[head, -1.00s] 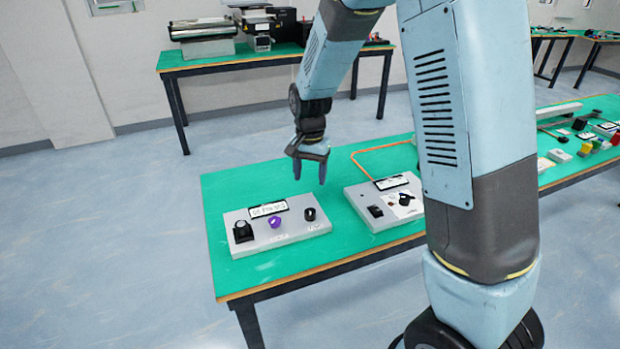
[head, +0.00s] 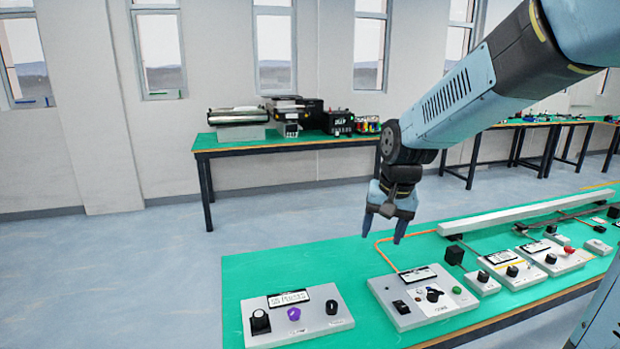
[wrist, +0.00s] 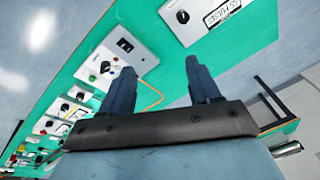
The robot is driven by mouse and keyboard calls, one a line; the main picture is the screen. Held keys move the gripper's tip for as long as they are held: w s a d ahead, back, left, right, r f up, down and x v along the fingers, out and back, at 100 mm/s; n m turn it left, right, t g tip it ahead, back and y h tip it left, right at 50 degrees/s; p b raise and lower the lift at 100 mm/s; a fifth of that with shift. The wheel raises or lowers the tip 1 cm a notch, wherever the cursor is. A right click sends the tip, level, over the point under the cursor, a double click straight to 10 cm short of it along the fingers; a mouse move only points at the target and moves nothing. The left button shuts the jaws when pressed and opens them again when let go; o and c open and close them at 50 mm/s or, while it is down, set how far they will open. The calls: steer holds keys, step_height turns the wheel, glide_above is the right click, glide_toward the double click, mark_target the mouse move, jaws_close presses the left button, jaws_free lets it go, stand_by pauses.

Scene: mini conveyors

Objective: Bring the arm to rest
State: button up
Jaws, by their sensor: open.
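My gripper (head: 383,228) hangs from my blue arm, fingers pointing down, above the far edge of the green table (head: 240,275). Its two fingers are apart with nothing between them. In the wrist view my gripper (wrist: 160,85) shows both fingers spread, with the green table top below and control boxes beyond the fingertips. The gripper touches nothing that I can see.
A grey box with a purple knob (head: 296,318) stands at the table's left end. A second control box (head: 423,297) lies below and right of my gripper. More switch boxes (head: 530,265) and a long white bar (head: 520,211) extend right. A back table (head: 290,143) holds machines.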

steer(key=s+d+r+n+t, duration=0.1)
steer(key=s+d+r, duration=0.1)
steer(key=s, duration=0.3)
steer(key=s+d+r+t, duration=0.1)
steer(key=s+d+r, duration=0.2)
steer(key=s, duration=0.3)
steer(key=s+d+r+n+t+h, duration=0.1)
steer(key=s+d+r, duration=0.2)
steer(key=s, duration=0.2)
steer(key=shift+s+n, duration=0.3)
steer(key=shift+s, duration=0.05)
steer(key=shift+r, duration=0.1)
stand_by(2.2)
